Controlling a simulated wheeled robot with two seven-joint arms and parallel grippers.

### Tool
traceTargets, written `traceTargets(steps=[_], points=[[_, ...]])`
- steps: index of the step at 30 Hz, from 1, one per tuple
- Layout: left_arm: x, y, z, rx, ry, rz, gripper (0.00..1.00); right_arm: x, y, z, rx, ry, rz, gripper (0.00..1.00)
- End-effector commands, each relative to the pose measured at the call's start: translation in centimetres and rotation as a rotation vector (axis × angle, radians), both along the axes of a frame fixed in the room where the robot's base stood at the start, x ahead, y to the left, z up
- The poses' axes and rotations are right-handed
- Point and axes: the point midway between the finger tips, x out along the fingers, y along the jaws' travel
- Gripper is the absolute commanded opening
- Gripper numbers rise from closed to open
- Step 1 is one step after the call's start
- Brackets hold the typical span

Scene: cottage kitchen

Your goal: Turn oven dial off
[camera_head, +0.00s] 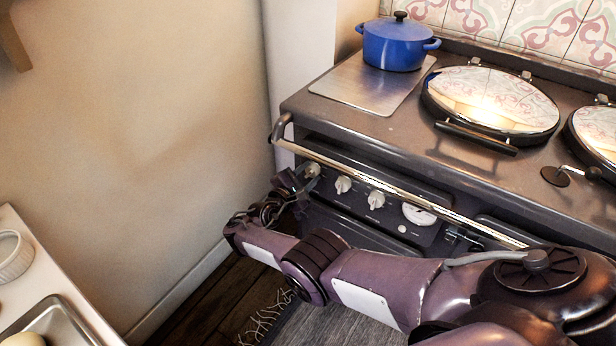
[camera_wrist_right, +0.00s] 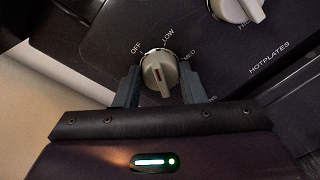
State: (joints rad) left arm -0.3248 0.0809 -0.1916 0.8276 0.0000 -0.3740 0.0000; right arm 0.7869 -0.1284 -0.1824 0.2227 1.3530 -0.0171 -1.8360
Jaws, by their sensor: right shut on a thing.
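The oven (camera_head: 400,135) is a dark range with a row of pale dials under a chrome rail. My right gripper (camera_head: 297,180) reaches the leftmost dial (camera_head: 312,170) on the front panel. In the right wrist view my right gripper (camera_wrist_right: 160,82) has one finger on each side of a cream dial (camera_wrist_right: 160,75) and is shut on it. The dial has a dark reddish mark. Printed labels OFF, LOW and MED run around its upper edge. OFF is at upper left. My left gripper is not in view.
The chrome rail (camera_head: 400,190) runs above the dials, close over my right gripper. More dials (camera_head: 376,200) are to the right; one neighbour (camera_wrist_right: 236,8) shows near the HOTPLATES label. A blue pot (camera_head: 396,45) stands on top. A wall is at left.

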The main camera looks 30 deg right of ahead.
Motion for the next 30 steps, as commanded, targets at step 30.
traceTargets(steps=[30], points=[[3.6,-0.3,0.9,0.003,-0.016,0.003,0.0,0.1,0.1,-0.1,-0.182,0.446,0.0,0.14]])
